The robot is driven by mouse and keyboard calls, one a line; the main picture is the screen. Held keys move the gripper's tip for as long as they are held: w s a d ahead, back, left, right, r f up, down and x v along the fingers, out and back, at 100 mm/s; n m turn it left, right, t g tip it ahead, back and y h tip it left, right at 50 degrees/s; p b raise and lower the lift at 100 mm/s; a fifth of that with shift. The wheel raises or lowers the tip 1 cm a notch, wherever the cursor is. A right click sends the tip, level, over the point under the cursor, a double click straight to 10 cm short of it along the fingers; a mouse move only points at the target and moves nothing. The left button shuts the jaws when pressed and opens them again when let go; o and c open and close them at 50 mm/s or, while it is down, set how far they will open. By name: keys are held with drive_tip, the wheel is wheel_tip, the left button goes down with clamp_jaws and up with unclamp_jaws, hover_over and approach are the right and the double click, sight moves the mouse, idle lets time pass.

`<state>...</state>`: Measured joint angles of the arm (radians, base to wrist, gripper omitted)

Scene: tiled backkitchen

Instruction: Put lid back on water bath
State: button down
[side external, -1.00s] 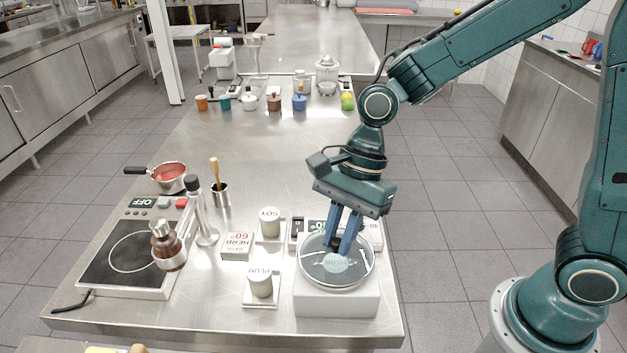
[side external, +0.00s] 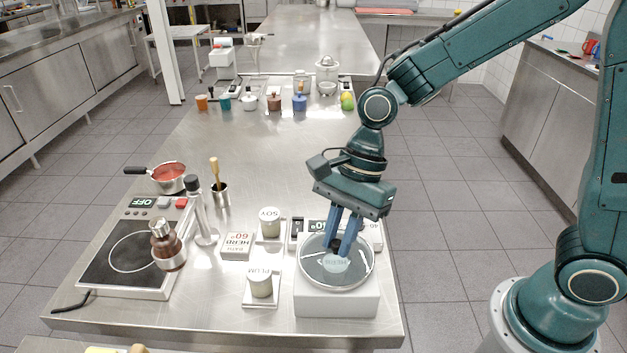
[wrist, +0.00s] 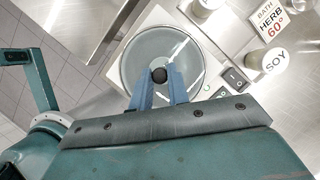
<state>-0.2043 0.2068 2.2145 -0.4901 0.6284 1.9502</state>
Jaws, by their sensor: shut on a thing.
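The water bath (side external: 337,304) is a white box at the front right of the steel table. Its round glass lid (side external: 318,272) with a dark knob lies over the round opening on top, and it also shows in the wrist view (wrist: 140,72). A pale label reading HERB shows through the glass. My gripper (side external: 342,247) points down over the lid, its blue fingers shut on the black knob (wrist: 159,75). I cannot tell whether the lid's rim touches the bath all round.
A SOY cup (side external: 270,222) and a PLUM cup (side external: 261,285) stand left of the bath. A HERB 60° sign (side external: 237,246) is beside them. Further left are a brown bottle (side external: 167,247), a hotplate (side external: 128,255) and a red-filled pan (side external: 168,178). The table's middle is clear.

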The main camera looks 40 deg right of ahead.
idle(0.3)
drive_tip(key=c, duration=0.8)
unclamp_jaws()
drive_tip(key=shift+r, duration=0.1)
drive_tip(key=shift+r, duration=3.4)
clamp_jaws()
